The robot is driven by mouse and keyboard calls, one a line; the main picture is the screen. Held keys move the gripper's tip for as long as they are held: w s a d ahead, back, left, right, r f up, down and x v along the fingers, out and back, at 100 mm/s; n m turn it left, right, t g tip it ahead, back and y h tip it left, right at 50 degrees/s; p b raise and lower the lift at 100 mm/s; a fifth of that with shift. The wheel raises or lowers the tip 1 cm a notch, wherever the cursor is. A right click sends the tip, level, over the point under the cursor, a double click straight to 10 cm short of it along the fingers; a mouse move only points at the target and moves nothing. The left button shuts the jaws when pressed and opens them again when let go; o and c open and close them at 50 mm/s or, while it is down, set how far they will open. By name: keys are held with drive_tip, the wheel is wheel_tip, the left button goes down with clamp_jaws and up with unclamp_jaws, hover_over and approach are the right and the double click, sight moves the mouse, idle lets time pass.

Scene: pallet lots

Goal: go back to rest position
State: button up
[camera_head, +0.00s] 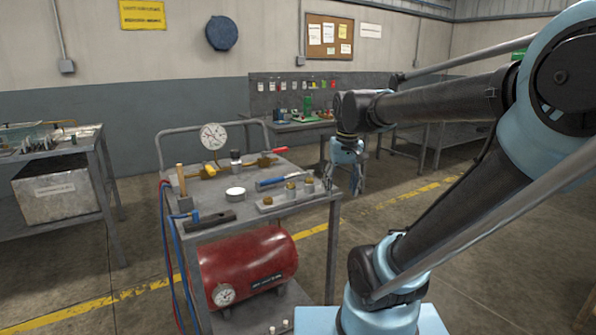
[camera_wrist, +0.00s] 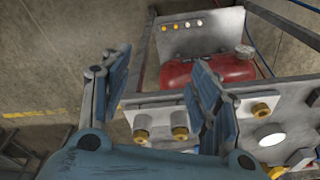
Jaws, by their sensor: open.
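My gripper (camera_head: 343,186) hangs at the right front corner of the cart (camera_head: 330,165) in the head view, with its fingers pointing down. In the wrist view my gripper (camera_wrist: 158,90) is open, and nothing is held between its two blue fingers. I cannot tell the exact gap between the fingers and the fittings.
A grey bench (camera_head: 60,160) stands left. Open floor (camera_head: 440,255) lies right of the cart.

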drive_tip(key=s+d+f+m, duration=0.1)
drive_tip(key=s+d+f, duration=0.5)
drive_tip(key=s+f, duration=0.5)
wheel_tip(320, 180, down, 2)
drive_tip(key=shift+f+m+t, duration=0.1)
drive_tip(key=shift+m+t, duration=0.2)
drive_tip(key=shift+w+f, duration=0.2)
drive_tip(key=shift+w, duration=0.25)
drive_tip(key=shift+s+r, duration=0.1)
idle(1.6)
